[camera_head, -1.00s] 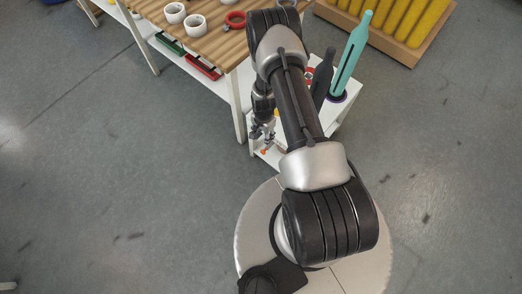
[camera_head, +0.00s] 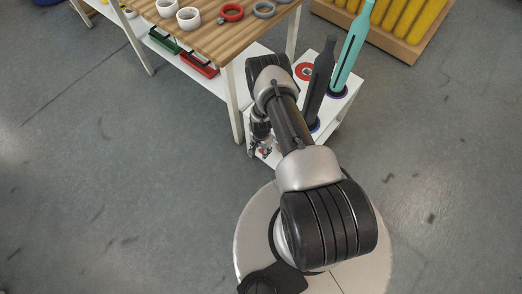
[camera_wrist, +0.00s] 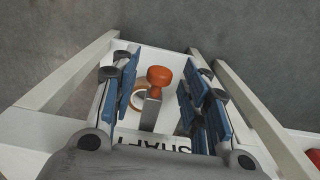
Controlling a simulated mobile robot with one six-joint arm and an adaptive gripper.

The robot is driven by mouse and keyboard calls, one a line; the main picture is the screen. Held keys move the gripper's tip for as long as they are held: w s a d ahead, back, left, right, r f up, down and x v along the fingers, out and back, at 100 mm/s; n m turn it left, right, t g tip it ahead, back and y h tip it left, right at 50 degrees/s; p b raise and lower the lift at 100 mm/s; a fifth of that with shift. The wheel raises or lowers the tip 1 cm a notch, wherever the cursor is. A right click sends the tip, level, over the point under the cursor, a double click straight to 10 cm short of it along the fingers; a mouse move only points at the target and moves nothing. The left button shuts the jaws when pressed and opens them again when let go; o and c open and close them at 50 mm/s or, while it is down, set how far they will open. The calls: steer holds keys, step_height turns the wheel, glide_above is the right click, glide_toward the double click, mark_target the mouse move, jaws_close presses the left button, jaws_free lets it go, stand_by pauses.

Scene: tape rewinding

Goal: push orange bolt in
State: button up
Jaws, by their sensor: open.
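The orange bolt (camera_wrist: 159,77) has a round knob head and stands beside a grey metal block (camera_wrist: 151,112) in the wrist view. My gripper (camera_wrist: 160,66) is open, with its blue-padded fingers on either side of the bolt. I see gaps between the knob and both fingers. In the head view my gripper (camera_head: 262,146) is low at the left side of the white stand (camera_head: 346,115), and the bolt cannot be made out clearly there. An upside-down, partly covered label (camera_wrist: 155,143) reading "SHAFT" lies near the gripper's base.
A tan ring (camera_wrist: 136,97) lies left of the bolt. A dark spindle (camera_head: 318,85) and a teal spindle (camera_head: 352,50) rise from the stand. A wooden table (camera_head: 225,42) with tape rolls stands close by. Open floor (camera_head: 110,200) lies left.

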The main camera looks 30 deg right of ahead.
jaws_close()
stand_by(0.6)
